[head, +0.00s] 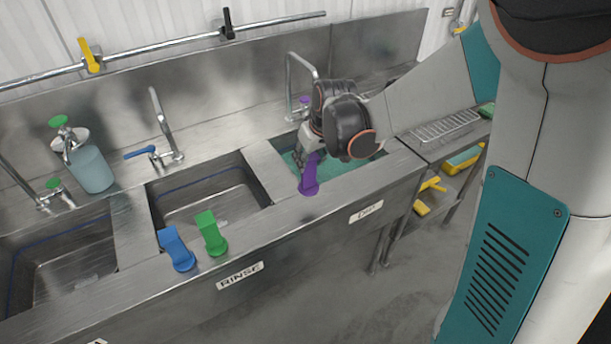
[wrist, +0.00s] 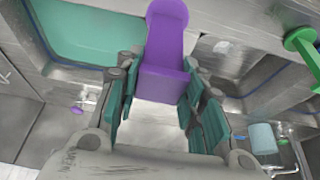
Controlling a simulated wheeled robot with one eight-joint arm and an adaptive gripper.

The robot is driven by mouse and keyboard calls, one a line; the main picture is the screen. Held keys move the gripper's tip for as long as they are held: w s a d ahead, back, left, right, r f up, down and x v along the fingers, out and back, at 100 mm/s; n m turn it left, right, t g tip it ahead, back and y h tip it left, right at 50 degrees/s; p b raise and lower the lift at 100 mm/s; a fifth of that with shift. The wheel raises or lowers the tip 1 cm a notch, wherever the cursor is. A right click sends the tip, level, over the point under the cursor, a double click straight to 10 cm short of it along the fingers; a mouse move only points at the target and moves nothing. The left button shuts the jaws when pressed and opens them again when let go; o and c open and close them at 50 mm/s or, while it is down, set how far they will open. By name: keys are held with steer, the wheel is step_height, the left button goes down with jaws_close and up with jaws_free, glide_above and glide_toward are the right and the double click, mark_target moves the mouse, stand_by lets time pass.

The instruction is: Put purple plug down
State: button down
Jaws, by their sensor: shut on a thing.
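The purple plug (head: 310,174) is at the front rim of the right-hand basin (head: 345,174), its round end low over the steel edge. My gripper (head: 305,150) reaches down from the right and is shut on the plug's upper part. In the wrist view, the purple plug (wrist: 166,40) sits between the teal-padded fingers of my gripper (wrist: 160,92), its round end pointing away. I cannot tell whether the plug touches the rim. My gripper and wrist hide part of the right-hand basin, which has a teal surface inside.
A green plug (head: 211,234) and a blue plug (head: 177,250) stand on the front rim left of the purple one. The middle basin (head: 205,193) looks empty. Faucets (head: 164,125) and a soap bottle (head: 91,168) line the back. A drying rack (head: 442,129) is at right.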

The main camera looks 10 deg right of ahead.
mark_target(310, 174)
steer(key=shift+f+b, duration=0.65)
steer(key=shift+f, duration=3.15)
steer(key=shift+f, duration=0.15)
steer(key=c, duration=1.1)
jaws_free()
steer(key=shift+o, duration=0.2)
steer(key=p+v, duration=0.3)
steer(key=v, duration=0.9)
steer(key=s+r+m+t, duration=0.1)
steer(key=s+r, duration=0.2)
steer(key=s, duration=0.3)
steer(key=s+d+r+m+t, duration=0.1)
steer(key=s+r, duration=0.2)
steer(key=s, duration=0.4)
steer(key=s+r+m+h, duration=0.1)
steer(key=s+r, duration=0.2)
steer(key=s, duration=0.4)
steer(key=shift+d+r+t, duration=0.4)
